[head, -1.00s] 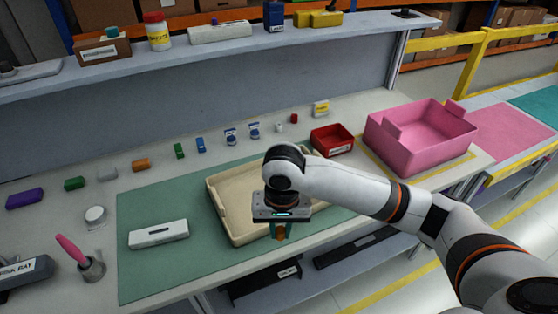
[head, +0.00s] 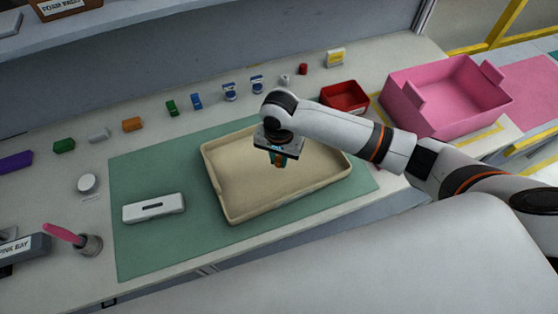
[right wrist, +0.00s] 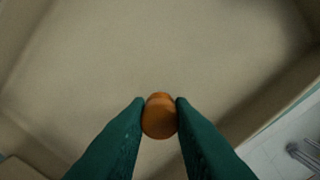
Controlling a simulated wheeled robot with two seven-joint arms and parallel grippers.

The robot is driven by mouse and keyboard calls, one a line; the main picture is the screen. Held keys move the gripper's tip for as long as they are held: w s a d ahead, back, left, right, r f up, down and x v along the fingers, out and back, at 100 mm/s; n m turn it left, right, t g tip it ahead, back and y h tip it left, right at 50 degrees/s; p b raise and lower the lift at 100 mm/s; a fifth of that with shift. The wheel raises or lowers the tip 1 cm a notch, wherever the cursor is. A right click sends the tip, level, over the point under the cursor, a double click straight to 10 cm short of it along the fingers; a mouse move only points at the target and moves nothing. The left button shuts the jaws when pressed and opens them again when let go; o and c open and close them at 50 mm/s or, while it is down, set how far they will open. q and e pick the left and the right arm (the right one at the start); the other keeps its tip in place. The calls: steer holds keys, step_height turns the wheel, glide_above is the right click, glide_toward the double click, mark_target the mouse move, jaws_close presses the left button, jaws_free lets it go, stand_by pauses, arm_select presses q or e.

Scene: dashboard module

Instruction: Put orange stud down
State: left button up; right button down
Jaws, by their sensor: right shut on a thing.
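The orange stud (right wrist: 159,116) is a short, round piece between the two green fingertips of my right gripper (right wrist: 159,118) in the right wrist view. The gripper is shut on it. In the head view my right gripper (head: 278,160) points down over the beige tray (head: 225,188), and a bit of the orange stud (head: 278,164) shows at its tips. The floor of the tray beneath looks empty. I cannot tell exactly how high the stud is above it. My left gripper is out of view.
The tray lies on a green mat (head: 140,250) beside a white box (head: 154,207). A row of small coloured blocks runs behind the mat. A red bin (head: 345,97) and a pink crate (head: 445,95) stand to the right. A pink-handled tool in a holder (head: 88,243) stands at left.

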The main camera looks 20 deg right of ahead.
mark_target(279, 166)
step_height(279, 166, down, 3)
steer(key=shift+w+d+r, duration=0.1)
steer(key=shift+r, duration=0.05)
steer(key=shift+f, duration=0.45)
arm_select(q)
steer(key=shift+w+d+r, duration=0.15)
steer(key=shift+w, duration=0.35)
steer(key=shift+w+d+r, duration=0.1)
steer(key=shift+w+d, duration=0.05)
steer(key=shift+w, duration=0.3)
arm_select(e)
steer(key=shift+f, duration=0.45)
steer(key=c, duration=1.3)
jaws_free()
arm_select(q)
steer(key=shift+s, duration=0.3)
arm_select(e)
steer(key=shift+r, duration=0.1)
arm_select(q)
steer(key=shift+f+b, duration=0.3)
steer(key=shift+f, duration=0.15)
arm_select(e)
step_height(279, 166, up, 13)
steer(key=shift+f, duration=0.1)
